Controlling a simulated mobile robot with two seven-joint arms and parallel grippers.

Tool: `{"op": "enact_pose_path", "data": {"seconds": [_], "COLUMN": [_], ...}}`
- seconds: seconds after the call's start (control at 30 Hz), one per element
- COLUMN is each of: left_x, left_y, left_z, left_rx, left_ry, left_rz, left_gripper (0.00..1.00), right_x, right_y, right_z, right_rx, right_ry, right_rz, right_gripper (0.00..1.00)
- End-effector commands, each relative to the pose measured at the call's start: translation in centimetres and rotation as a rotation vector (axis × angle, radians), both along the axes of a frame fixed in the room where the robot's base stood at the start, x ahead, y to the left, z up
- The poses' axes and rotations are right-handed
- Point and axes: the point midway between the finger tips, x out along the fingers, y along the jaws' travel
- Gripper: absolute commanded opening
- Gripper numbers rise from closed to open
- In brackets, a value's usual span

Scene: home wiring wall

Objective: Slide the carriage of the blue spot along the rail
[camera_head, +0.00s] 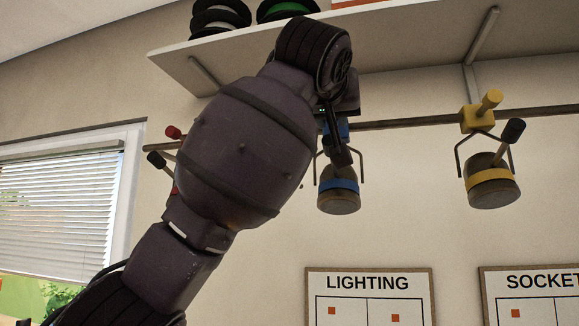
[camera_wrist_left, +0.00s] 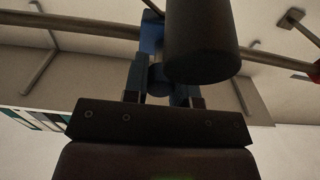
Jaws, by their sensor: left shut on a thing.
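The blue spot (camera_head: 339,197) hangs from the rail (camera_head: 415,120) in the middle of the head view, a grey lamp with a blue band. Its blue carriage (camera_head: 341,130) is partly hidden behind my left gripper (camera_head: 338,122). A dark cylinder (camera_wrist_left: 203,42) close to the camera hides part of the carriage. My right gripper is not in view.
The yellow spot (camera_head: 492,185) hangs from its yellow carriage (camera_head: 477,118) to the right. A red knob (camera_head: 173,132) shows left of my arm, which hides most of that spot. A shelf (camera_head: 420,42) with spools lies above the rail. Boards (camera_head: 368,271) hang below.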

Motion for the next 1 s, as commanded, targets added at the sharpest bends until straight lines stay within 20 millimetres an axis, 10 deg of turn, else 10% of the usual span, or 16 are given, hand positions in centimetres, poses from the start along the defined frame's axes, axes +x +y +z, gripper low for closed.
{"op": "enact_pose_path", "data": {"seconds": [0.97, 1.0], "left_x": [-1.1, -1.0], "left_y": [-3.1, -3.1], "left_z": [0.1, 0.1], "left_rx": [-0.001, -0.001], "left_ry": [-0.003, -0.002], "left_rz": [-0.002, -0.001], "left_gripper": [0.00, 0.28], "right_x": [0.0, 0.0], "right_y": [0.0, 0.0], "right_z": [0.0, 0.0], "right_rx": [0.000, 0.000], "right_ry": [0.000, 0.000], "right_rz": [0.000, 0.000], "right_gripper": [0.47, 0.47]}}
